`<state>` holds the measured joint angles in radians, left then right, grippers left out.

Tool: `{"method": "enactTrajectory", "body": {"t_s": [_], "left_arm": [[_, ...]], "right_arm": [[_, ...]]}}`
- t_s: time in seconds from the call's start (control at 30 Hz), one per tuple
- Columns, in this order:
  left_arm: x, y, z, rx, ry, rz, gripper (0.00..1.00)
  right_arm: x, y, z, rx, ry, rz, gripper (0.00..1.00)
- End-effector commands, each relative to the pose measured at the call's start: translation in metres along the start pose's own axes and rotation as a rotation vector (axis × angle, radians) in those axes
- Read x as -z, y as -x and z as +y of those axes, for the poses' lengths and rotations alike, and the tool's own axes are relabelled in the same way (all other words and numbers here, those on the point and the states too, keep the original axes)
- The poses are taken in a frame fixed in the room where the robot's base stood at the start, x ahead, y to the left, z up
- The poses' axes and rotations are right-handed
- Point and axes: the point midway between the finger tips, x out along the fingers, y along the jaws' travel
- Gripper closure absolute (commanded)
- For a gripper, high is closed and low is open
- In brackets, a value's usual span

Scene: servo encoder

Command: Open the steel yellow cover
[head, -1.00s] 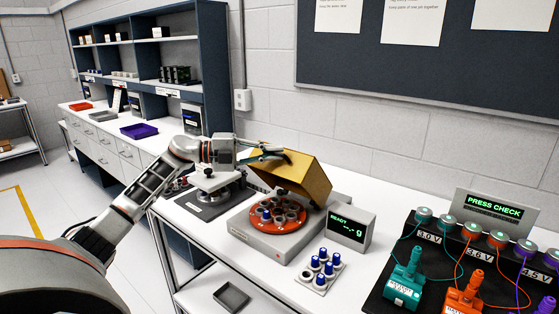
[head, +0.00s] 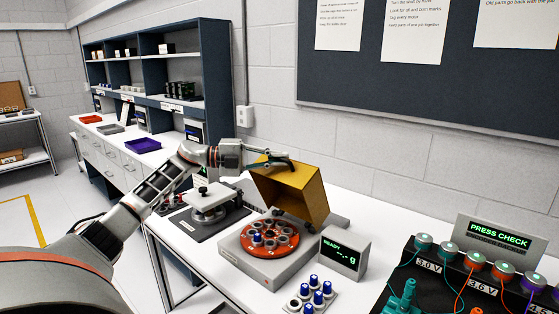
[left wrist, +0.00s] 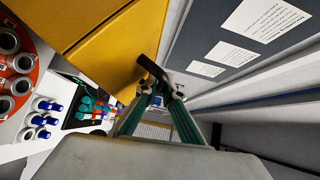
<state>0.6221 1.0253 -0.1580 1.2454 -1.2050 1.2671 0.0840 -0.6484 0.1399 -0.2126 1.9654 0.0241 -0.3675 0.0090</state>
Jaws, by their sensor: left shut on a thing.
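The yellow cover (head: 291,195) stands tilted up on the grey device (head: 278,262), its open underside facing the front right. Below it the orange-red round tray (head: 268,240) with several cups lies exposed. My left gripper (head: 279,163) is at the upper edge of the cover, shut on it. In the left wrist view the cover (left wrist: 118,45) fills the upper left, and the gripper fingertips (left wrist: 160,92) meet by a dark piece at its edge. The exact contact is small and partly hidden. My right gripper is not in view.
A display reading READY (head: 346,254) stands right of the device, with a holder of blue-capped pieces (head: 315,292) in front. A grey press-like fixture (head: 208,205) stands left, under my left arm. A dark wired panel (head: 430,270) is at the right. The wall is behind.

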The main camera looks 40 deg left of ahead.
Motion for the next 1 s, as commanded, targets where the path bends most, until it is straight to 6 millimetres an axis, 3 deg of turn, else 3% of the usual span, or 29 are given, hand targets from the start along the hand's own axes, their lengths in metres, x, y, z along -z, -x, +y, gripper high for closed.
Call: {"method": "enactTrajectory", "body": {"t_s": [0.33, 0.37, 0.4, 0.73, 0.87, 1.0], "left_arm": [[0.000, 0.000, -0.001, 0.002, 0.000, 0.000, 1.00], [0.000, 0.000, -0.001, 0.002, 0.000, 0.000, 0.88], [0.000, 0.000, -0.001, 0.001, 0.000, 0.000, 0.85], [0.000, 0.002, 0.001, -0.001, 0.000, -0.001, 0.85], [-0.001, 0.015, 0.001, -0.004, 0.001, -0.003, 0.85], [-0.001, 0.040, 0.002, -0.006, 0.002, -0.004, 0.85]], "right_arm": [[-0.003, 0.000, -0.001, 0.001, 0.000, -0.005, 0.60], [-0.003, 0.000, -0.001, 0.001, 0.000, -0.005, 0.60], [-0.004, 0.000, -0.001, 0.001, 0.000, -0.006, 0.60], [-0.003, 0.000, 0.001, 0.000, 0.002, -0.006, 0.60], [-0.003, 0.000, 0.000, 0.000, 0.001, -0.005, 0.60], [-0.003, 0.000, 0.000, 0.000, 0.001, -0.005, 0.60]]}}
